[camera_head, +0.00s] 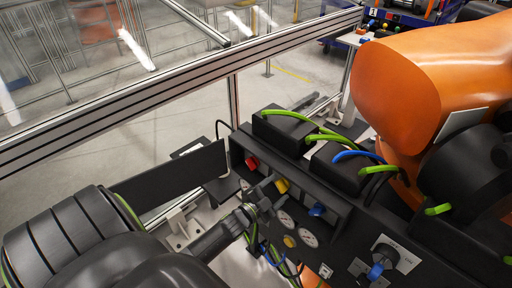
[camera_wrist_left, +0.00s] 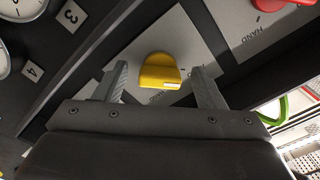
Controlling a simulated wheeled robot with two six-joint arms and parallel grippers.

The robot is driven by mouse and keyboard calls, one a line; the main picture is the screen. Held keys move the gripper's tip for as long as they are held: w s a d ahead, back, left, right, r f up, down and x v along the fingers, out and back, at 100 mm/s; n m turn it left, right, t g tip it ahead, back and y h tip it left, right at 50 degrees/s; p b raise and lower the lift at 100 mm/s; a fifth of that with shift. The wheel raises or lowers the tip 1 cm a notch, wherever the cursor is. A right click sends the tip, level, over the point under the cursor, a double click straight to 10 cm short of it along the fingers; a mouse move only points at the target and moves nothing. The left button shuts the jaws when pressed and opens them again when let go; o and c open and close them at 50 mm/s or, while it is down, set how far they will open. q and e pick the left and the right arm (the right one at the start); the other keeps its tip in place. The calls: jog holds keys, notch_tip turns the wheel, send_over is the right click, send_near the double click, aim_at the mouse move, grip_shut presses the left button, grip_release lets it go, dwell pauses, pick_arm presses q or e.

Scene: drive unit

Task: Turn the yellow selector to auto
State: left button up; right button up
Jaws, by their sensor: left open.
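The yellow selector (camera_head: 282,186) is a knob on the sloped black control panel (camera_head: 330,216). In the left wrist view the yellow selector (camera_wrist_left: 159,72) sits on a grey label plate (camera_wrist_left: 190,45), between my fingers and a little beyond them. My left gripper (camera_head: 266,192) is open at the panel, with one finger to each side of the knob in the wrist view (camera_wrist_left: 161,85). I cannot tell whether the fingers touch it. The plate's lettering by the yellow selector is mostly hidden. My right gripper is not in view.
A red selector (camera_head: 252,163) is left of the yellow one, and a blue selector (camera_head: 317,209) is right of it. Gauges (camera_head: 309,239) sit below. Green hoses (camera_head: 290,114) and black boxes lie behind. A large orange robot arm (camera_head: 430,80) fills the upper right.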

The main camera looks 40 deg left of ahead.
pick_arm(q)
jog(key=s+a+b, duration=0.1)
jog(key=s+b, duration=0.2)
jog(key=s, duration=1.3)
jog(key=shift+s, duration=0.25)
jog(key=shift+a, duration=0.15)
jog(key=s+a+f+n+g+y, duration=0.1)
jog(key=s+f+n+g+y, duration=0.2)
jog(key=f, duration=0.9)
jog(key=s+a+f+n+g, duration=0.2)
jog(key=s+f+n+g, duration=0.15)
jog(key=f, duration=0.75)
jog(key=s+d+f+n+g, duration=0.2)
jog(key=s+f+g, duration=0.3)
jog(key=s+f, duration=0.3)
jog(key=s+d+f+n+g, duration=0.2)
jog(key=s+d+f+g, duration=0.3)
jog(key=s+f, duration=0.4)
jog(key=s, duration=0.5)
jog(key=shift+h, duration=0.4)
jog(key=shift+d, duration=0.1)
